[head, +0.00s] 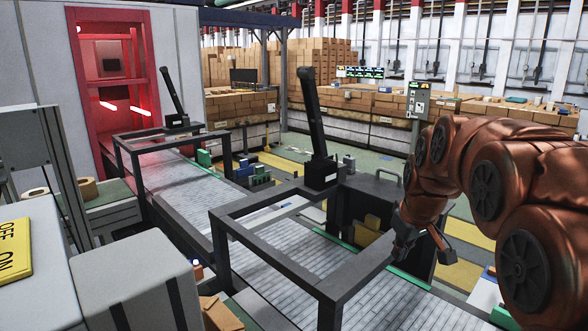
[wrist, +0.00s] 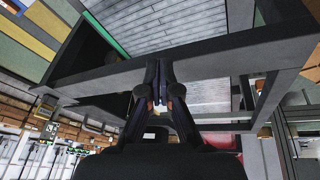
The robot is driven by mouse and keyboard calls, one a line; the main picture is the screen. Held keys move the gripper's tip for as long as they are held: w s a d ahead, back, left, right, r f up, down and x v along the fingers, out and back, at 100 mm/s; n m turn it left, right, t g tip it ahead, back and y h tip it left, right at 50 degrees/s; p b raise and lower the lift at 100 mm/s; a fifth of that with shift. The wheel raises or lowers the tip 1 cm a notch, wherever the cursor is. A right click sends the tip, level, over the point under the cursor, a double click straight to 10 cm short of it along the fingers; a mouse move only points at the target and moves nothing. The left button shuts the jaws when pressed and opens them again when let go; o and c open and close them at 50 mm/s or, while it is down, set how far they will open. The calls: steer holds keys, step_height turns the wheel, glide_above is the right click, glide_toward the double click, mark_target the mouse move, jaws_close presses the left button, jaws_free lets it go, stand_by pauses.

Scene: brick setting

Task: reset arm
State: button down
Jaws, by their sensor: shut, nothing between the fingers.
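My gripper (head: 405,252) hangs at the end of my copper-coloured arm, on the right side of the head view. It is beside the dark frame rail (head: 365,268) over the conveyor; I cannot tell whether it touches the rail. In the wrist view my gripper (wrist: 158,66) shows two dark fingers with their tips together and nothing held between them. The grey slatted conveyor (head: 310,265) runs below the frame, and it also shows in the wrist view (wrist: 165,30) past the fingertips.
A black post (head: 314,120) stands on the frame. A dark cabinet (head: 378,205) is behind my gripper. A red-lit doorway (head: 115,85) is at the back left. A grey box (head: 135,285) and a yellow sign (head: 14,250) are at the front left. Cardboard boxes (head: 300,62) are stacked far back.

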steer(key=s+a+f+m+g, duration=0.1)
steer(key=s+f, duration=0.3)
steer(key=s, duration=0.7)
steer(key=s+a+f+m+g, duration=0.1)
steer(key=s+a+f+g, duration=0.1)
steer(key=s, duration=1)
steer(key=s+a+f+m+g, duration=0.1)
steer(key=s+f, duration=0.5)
steer(key=s, duration=0.6)
steer(key=shift+s+a+f+m+g, duration=0.25)
steer(key=shift+m+g, duration=0.35)
steer(key=shift+g, duration=0.3)
